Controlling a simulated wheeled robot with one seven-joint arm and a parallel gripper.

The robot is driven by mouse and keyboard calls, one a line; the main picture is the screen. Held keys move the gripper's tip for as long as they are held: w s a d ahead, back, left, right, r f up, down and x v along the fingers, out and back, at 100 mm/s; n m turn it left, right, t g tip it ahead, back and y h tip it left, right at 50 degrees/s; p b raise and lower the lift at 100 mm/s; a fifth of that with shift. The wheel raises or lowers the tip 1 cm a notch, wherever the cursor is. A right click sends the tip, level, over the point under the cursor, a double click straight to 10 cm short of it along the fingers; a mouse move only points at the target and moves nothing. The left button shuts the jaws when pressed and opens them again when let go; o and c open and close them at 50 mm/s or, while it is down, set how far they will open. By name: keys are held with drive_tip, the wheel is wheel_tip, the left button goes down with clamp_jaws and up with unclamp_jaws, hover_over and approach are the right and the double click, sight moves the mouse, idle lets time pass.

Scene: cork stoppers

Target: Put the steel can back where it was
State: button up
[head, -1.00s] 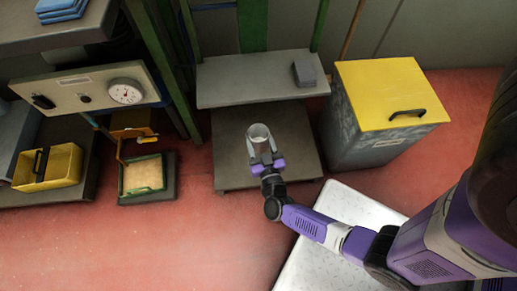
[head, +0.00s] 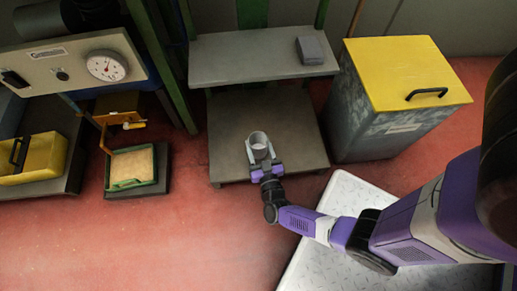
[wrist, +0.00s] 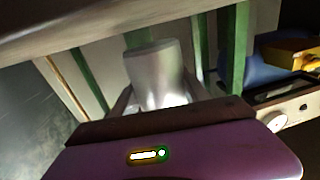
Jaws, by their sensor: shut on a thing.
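The steel can (head: 258,143) is a light grey, open-topped cylinder in the head view. It is upright in the head view, over the front part of the lower grey shelf (head: 232,120). My gripper (head: 262,158) is shut on the can from the front, with a finger on each side. In the wrist view the can (wrist: 155,75) stands between the fingers, its lower part hidden by my gripper's purple body. I cannot tell whether the can's base touches the lower shelf.
The upper shelf (head: 240,60) overhangs the back of the lower one and carries a small grey block (head: 311,50). A grey bin with a yellow lid (head: 405,72) stands at right. At left are a green-framed tray (head: 132,168), a yellow container (head: 35,160) and a gauge panel (head: 70,65).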

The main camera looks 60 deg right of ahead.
sight(258, 146)
wheel_tip(258, 146, down, 3)
drive_tip(key=shift+r+b, duration=0.2)
drive_tip(key=shift+b, duration=0.4)
drive_tip(key=shift+r, duration=0.1)
drive_tip(key=o, duration=1.4)
